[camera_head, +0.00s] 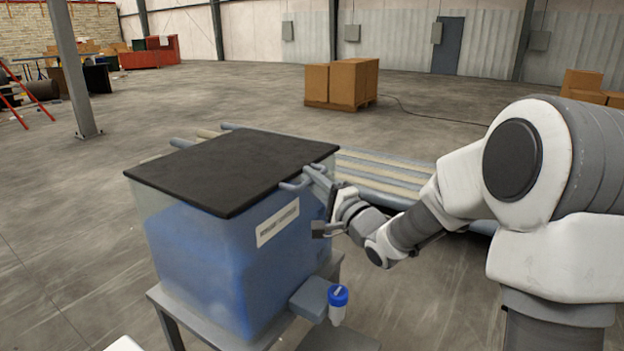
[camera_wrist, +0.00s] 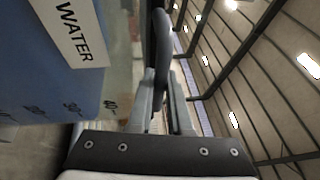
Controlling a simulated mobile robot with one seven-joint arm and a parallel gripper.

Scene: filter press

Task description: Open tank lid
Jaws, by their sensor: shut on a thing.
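The tank (camera_head: 240,245) is a clear box of blue liquid with a white label on its front. Its flat black lid (camera_head: 235,165) lies on top and looks closed. A grey handle (camera_head: 296,184) sticks out from the lid's near right edge. My gripper (camera_head: 312,180) is at that handle, reaching in from the right, and its fingers are shut on it. In the wrist view the fingers (camera_wrist: 160,105) close around the handle (camera_wrist: 160,45), and the tank's WATER label (camera_wrist: 70,30) shows at the left.
The tank stands on a grey metal stand (camera_head: 180,310). A small bottle with a blue cap (camera_head: 338,300) sits at its front right. Pale rollers or pipes (camera_head: 390,170) lie behind the tank.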

